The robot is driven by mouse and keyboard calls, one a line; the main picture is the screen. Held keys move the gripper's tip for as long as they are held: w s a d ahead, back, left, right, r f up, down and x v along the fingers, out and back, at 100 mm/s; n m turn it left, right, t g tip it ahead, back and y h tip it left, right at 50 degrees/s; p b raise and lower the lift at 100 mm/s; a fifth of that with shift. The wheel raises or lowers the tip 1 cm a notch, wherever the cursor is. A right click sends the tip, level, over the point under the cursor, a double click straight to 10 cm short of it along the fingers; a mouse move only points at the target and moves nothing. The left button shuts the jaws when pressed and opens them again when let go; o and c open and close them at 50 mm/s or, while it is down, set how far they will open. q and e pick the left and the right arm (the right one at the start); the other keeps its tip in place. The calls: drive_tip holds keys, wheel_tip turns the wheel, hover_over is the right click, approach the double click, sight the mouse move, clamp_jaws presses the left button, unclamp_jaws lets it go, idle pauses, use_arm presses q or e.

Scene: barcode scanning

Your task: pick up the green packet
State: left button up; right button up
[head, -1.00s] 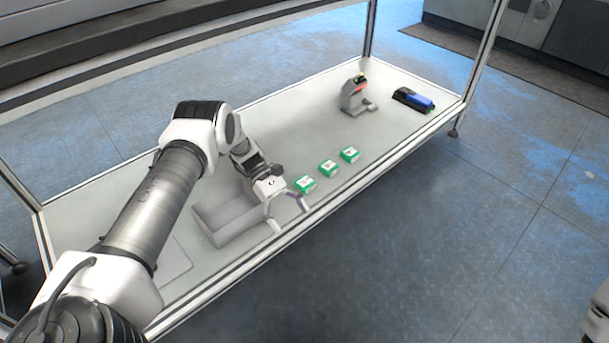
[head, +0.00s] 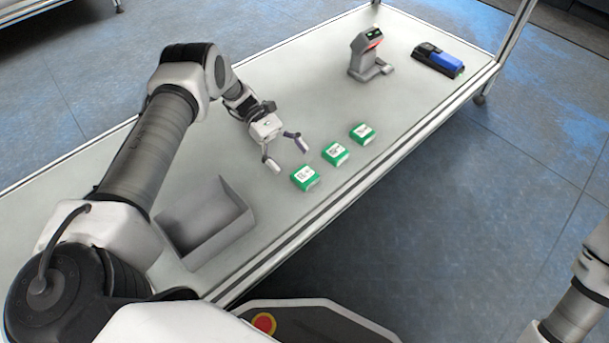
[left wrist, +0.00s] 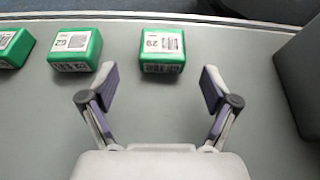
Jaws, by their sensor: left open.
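Three green packets with white labels lie in a row on the table: the nearest packet (head: 304,178), a middle packet (head: 335,154) and a far packet (head: 362,133). My left gripper (head: 286,154) is open and empty, just behind and left of the nearest packet. In the left wrist view, the packet labelled 29 (left wrist: 162,50) lies ahead of the open left fingers (left wrist: 160,82), roughly between them and apart from them. The packet labelled 62 (left wrist: 76,50) is left of it, and another packet (left wrist: 14,46) is cut off by the left edge. My right gripper is out of view.
An open grey box (head: 236,226) stands on the table left of the packets; its side (left wrist: 302,75) shows at the right of the left wrist view. A grey scanner on a stand (head: 366,55) and a blue-and-black device (head: 438,60) stand farther back. The table middle is clear.

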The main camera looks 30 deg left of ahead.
sight(302, 171)
use_arm(q)
drive_tip(key=b+x, duration=0.2)
drive_tip(key=x, duration=0.3)
drive_tip(key=shift+s+d+b, duration=0.1)
drive_tip(key=shift+s+b, duration=0.1)
drive_tip(key=shift+b, duration=0.1)
drive_tip(key=shift+d, duration=0.15)
drive_tip(key=c, duration=1.4)
drive_tip(key=shift+o, duration=0.2)
